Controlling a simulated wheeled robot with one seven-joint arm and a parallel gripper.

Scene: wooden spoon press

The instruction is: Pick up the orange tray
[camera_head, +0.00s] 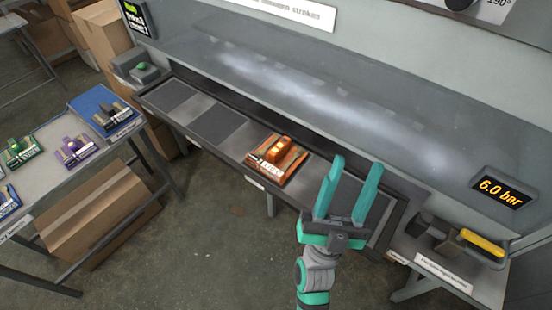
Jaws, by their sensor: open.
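The orange tray (276,158) sits on the long grey bench shelf, near its middle, with an orange block-like part on top and a pale label on its front side. My gripper (357,168) is to the right of the tray, in front of the shelf's right part in the picture. Its two teal fingers are spread wide and point away from me, with nothing between them. The gripper does not appear to touch the tray.
A side table (50,149) at left holds several coloured trays, including a purple one (74,150) and a blue one (102,113). A grey machine front rises behind the shelf. A yellow-handled device (480,243) stands at right. Dark mats (217,124) lie bare left of the orange tray.

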